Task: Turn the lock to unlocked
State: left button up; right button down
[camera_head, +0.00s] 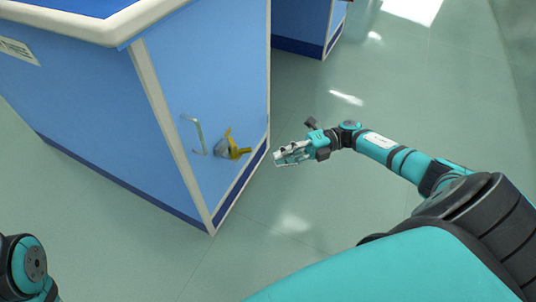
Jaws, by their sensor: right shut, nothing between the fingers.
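A metal bar handle (195,135) is on the same face, just left of the lock. My right gripper (278,158) is shut and empty. In the picture it is to the right of the lock, with a gap between them, and its fingers point left toward the bench. My left gripper is out of view; only part of my left arm shows at the lower left corner.
The blue bench (90,105) has a pale rounded worktop edge and a corner post facing me. A second blue bench (300,22) stands behind, at the top. The green floor (330,235) is clear around my right arm.

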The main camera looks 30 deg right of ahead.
jog(key=v, duration=0.3)
jog(key=shift+w+d, duration=0.3)
jog(key=shift+d, duration=0.1)
jog(key=shift+a, duration=0.1)
